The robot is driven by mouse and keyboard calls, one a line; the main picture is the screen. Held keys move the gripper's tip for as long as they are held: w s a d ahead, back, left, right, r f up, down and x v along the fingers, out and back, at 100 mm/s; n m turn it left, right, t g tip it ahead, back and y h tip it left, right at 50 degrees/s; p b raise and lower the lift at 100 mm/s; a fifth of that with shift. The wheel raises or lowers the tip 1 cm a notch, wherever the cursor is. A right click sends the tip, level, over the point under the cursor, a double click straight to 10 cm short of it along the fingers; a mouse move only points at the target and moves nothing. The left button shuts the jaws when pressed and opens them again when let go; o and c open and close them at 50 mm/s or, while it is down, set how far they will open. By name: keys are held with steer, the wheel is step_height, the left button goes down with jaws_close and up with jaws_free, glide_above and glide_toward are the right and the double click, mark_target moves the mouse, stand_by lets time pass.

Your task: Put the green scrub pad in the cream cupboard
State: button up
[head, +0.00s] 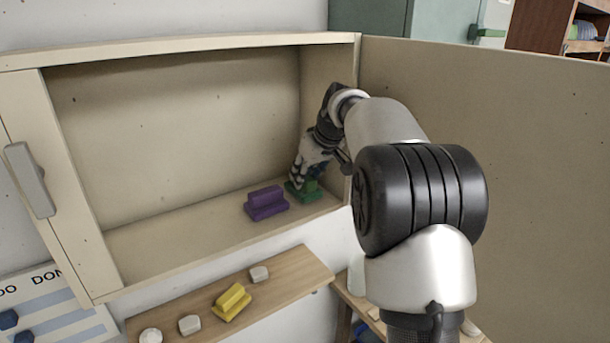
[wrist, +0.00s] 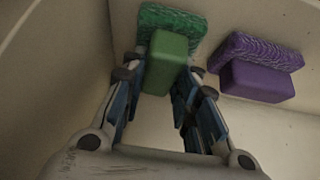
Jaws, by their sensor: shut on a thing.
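The green scrub pad (head: 303,193) is inside the cream cupboard (head: 200,237), at the right end of its floor near the right side wall. My gripper (head: 300,178) reaches in from the right and is shut on the pad. In the wrist view the pad's green block (wrist: 166,62) sits between my gripper's fingers (wrist: 165,75), with its textured green base beyond. The pad appears to be at the cupboard floor; I cannot tell whether it is touching.
A purple scrub pad (head: 266,202) stands just left of the green one, also in the wrist view (wrist: 262,75). The cupboard's left floor is clear. Its open door (head: 500,150) stands at the right. A wooden shelf (head: 285,273) below holds a yellow pad (head: 231,302) and pale stones.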

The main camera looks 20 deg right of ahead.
steer(key=shift+w+f, duration=0.1)
steer(key=shift+f, duration=0.15)
steer(key=o, duration=1.1)
